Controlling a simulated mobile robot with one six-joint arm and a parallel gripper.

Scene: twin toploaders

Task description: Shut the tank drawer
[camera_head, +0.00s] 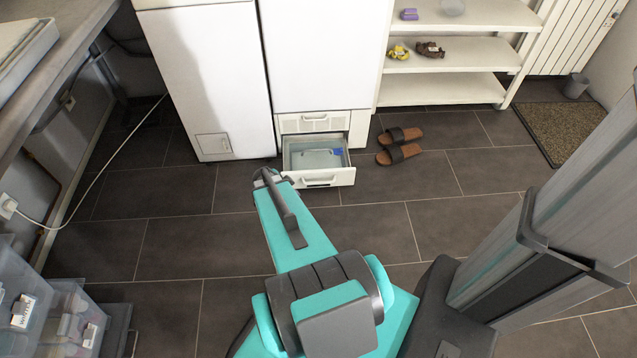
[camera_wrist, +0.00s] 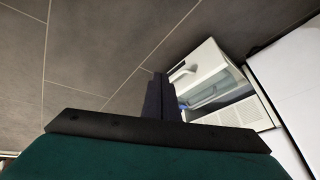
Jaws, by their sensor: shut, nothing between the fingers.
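The tank drawer (camera_head: 320,179) is pulled out at the foot of the right white appliance (camera_head: 325,60). A clear tank (camera_head: 316,158) with a small blue part sits inside it. My gripper (camera_head: 266,176) is low, just left of the drawer's front; whether it touches the drawer cannot be told. In the wrist view the fingers of my gripper (camera_wrist: 159,97) are together with nothing between them. The drawer (camera_wrist: 215,88) shows there beyond and right of the fingers, partly hidden by them and the gripper body.
A second white appliance (camera_head: 205,75) stands left of the first. Brown sandals (camera_head: 400,145) lie on the floor right of the drawer. A white shelf (camera_head: 445,87) is behind them. A white cable (camera_head: 100,165) runs at the left. The tiled floor before the drawer is clear.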

